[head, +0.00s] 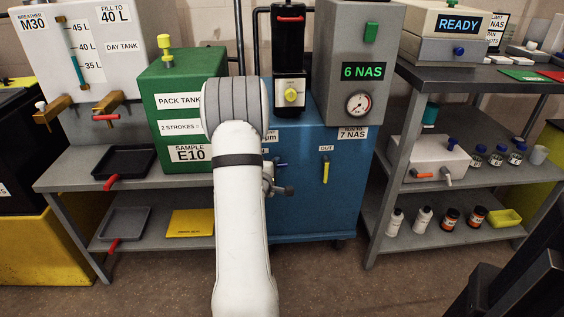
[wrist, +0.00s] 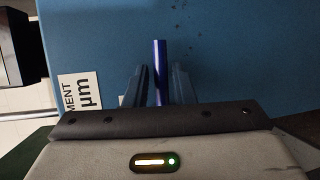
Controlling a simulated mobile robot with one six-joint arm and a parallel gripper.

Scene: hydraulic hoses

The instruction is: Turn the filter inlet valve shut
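The filter cart is a blue cabinet (head: 305,215) in the middle of the head view. A small blue lever (head: 281,164) on its front, left of the OUT valve, lies roughly level; my arm hides the label by it. In the wrist view the blue-purple lever (wrist: 160,62) stands between my two fingers. My gripper (wrist: 159,82) is open around it, with a narrow gap on each side. In the head view my gripper (head: 281,180) is at the cart front, partly hidden by my arm. The yellow OUT handle (head: 325,171) hangs down to the right.
A black filter housing with a yellow knob (head: 291,95) and a grey gauge box (head: 358,60) stand on the cart. A green pack tank (head: 180,110) is at left. A shelf rack (head: 398,160) with bottles stands at right.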

